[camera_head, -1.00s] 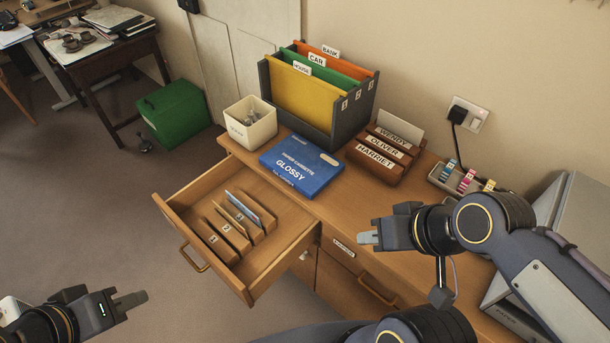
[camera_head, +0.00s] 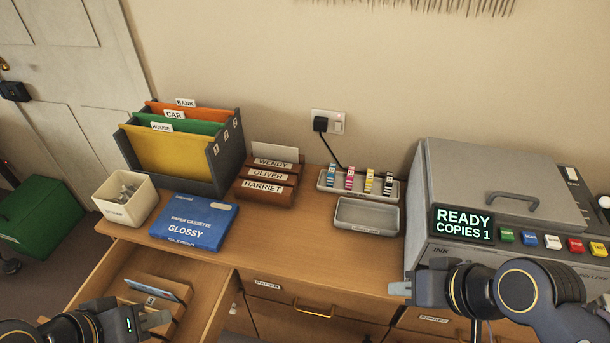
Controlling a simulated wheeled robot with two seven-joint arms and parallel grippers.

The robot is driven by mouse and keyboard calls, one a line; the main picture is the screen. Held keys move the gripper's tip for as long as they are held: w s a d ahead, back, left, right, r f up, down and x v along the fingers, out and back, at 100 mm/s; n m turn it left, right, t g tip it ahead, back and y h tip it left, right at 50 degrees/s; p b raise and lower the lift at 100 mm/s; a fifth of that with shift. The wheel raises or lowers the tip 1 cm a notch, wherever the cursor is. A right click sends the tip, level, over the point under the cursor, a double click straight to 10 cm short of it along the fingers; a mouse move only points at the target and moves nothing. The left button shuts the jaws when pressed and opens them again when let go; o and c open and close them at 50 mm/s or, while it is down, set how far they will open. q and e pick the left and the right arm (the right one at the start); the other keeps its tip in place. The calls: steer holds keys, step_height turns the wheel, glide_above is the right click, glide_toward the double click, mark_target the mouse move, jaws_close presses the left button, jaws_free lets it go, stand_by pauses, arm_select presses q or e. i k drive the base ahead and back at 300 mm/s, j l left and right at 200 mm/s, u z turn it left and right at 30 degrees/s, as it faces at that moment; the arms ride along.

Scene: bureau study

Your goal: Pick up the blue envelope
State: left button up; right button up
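A thin pale-blue envelope (camera_head: 170,288) stands in a wooden divider in the open drawer (camera_head: 198,318), at the lower left. Only its upper part shows. My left gripper (camera_head: 160,320) is at the lower left edge, in front of part of the drawer in the picture; it appears apart from the envelope, and its finger gap cannot be made out. My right gripper (camera_head: 397,288) is in front of the desk, left of the printer's lower corner, with nothing visible in it; its finger gap cannot be made out either.
On the desk (camera_head: 300,245) stand a white bin (camera_head: 125,205), a file holder (camera_head: 232,160), a blue paper cassette (camera_head: 195,220), a name-labelled card rack (camera_head: 265,192), an ink tray (camera_head: 355,185), an empty grey tray (camera_head: 367,215) and a copier (camera_head: 490,190) reading "READY COPIES 1".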

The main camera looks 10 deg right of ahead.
mark_target(135, 285)
steer(key=u, duration=1.3)
steer(key=i+j+u, duration=0.15)
steer(key=u, duration=0.25)
steer(key=i+u, duration=0.15)
steer(key=u, duration=0.3)
